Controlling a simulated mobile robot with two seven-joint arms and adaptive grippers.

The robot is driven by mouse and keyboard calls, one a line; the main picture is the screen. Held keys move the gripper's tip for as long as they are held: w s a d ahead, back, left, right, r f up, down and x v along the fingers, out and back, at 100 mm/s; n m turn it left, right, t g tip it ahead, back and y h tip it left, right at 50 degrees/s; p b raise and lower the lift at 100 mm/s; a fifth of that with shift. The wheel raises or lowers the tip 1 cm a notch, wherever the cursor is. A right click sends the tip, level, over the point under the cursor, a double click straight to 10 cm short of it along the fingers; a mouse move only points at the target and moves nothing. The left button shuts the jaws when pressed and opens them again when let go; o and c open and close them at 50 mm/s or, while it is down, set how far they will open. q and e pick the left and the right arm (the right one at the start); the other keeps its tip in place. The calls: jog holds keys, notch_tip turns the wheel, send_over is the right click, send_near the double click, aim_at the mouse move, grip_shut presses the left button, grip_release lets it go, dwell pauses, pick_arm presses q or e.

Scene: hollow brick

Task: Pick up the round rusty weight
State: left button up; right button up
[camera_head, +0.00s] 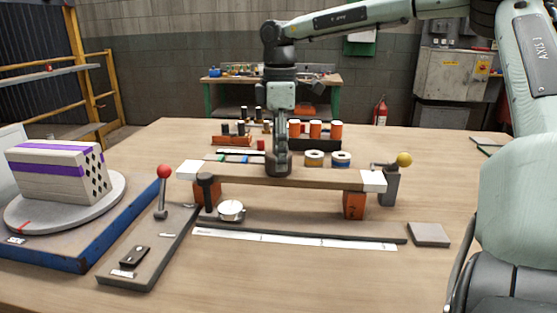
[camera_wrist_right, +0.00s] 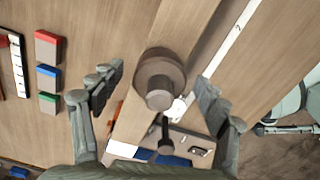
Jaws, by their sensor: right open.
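The round rusty weight (camera_wrist_right: 158,82) is a brown stepped disc with a smaller round knob. In the right wrist view it sits on the wooden beam, between the two fingers of my right gripper (camera_wrist_right: 158,92). The fingers are spread, with a visible gap on each side of the weight. In the head view my right gripper (camera_head: 279,150) points straight down over the middle of the beam (camera_head: 320,180). My left gripper is not in view.
The beam rests on orange blocks (camera_head: 354,205). A red-knobbed lever (camera_head: 163,173) stands left, a yellow-knobbed one (camera_head: 404,160) right. Spools (camera_head: 341,158) and orange-and-black cylinders (camera_head: 315,130) stand behind. A striped hollow brick (camera_head: 55,172) lies on a turntable at left. The front table is mostly clear.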

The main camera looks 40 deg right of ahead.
grip_shut()
jog(key=shift+w+r, duration=0.1)
dwell(0.4)
jog(key=shift+r, duration=0.15)
